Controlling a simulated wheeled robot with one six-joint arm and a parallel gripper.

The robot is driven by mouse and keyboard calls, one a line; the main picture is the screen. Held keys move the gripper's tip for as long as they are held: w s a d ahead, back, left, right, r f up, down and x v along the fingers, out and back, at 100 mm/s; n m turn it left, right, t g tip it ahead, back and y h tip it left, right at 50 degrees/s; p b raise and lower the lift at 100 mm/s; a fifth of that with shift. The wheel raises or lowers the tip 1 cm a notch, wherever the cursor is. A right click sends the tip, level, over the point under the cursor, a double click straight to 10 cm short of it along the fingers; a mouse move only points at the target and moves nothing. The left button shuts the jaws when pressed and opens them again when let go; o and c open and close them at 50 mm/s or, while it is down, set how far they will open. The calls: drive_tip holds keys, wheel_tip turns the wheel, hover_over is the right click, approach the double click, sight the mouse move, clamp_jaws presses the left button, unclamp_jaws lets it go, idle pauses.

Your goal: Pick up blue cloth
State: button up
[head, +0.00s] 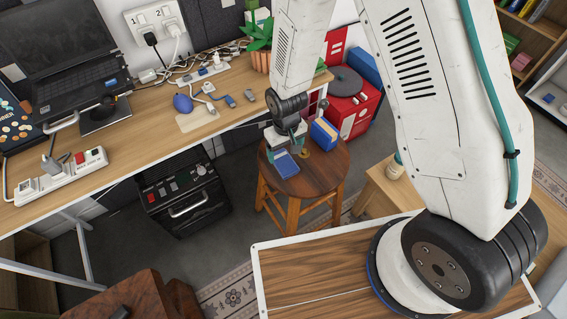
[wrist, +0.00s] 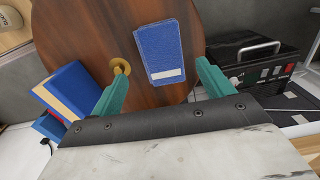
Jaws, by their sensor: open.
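The blue cloth (wrist: 161,48) is a flat blue rectangle with a white patch at its near end. It lies on the round wooden stool (wrist: 95,35); the head view shows it on the stool too (head: 286,164). My gripper (wrist: 162,70) is open and empty, with its teal fingers apart. The cloth shows between and just beyond the fingertips. In the head view my gripper (head: 288,136) is over the stool, close above the cloth. Whether a finger touches the stool cannot be told.
A small brass object (wrist: 120,67) is by the left fingertip in the wrist view. A blue and tan block (wrist: 70,88) stands at the stool's edge. A black box with a handle (head: 184,193) and a desk (head: 135,122) stand left; a red cabinet (head: 350,113) stands behind.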

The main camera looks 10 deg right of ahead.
sight(284, 161)
drive_tip(key=f, duration=0.5)
drive_tip(key=shift+a+f, duration=0.25)
drive_tip(key=shift+f, duration=0.1)
drive_tip(key=c, duration=1.1)
